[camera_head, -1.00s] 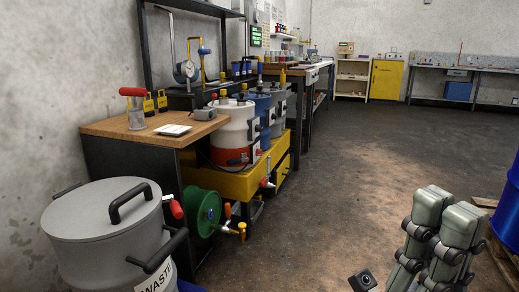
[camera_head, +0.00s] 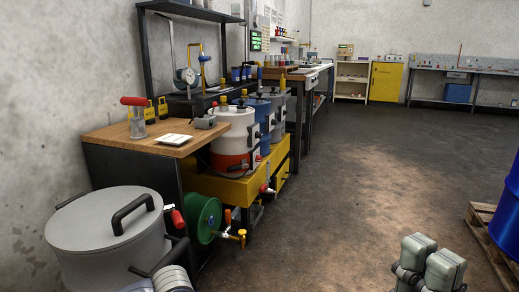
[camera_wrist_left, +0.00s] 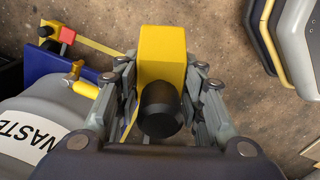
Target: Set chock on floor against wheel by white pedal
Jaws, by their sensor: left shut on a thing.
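In the left wrist view my left gripper (camera_wrist_left: 160,88) is shut on a yellow block with a black round knob, the chock (camera_wrist_left: 163,50), and holds it above the brown floor. A grey waste drum (camera_wrist_left: 40,125) is at the lower left there, with a blue base part (camera_wrist_left: 55,75) beside it. The same drum (camera_head: 105,225) stands at the lower left of the head view. I cannot make out a wheel or white pedal. My right gripper (camera_head: 431,256) is at the bottom right of the head view, its fingers together and empty.
A red pedal-like part (camera_wrist_left: 67,35) shows near the blue part. A pallet (camera_head: 480,225) with a blue drum (camera_head: 508,215) is right. The middle floor is clear.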

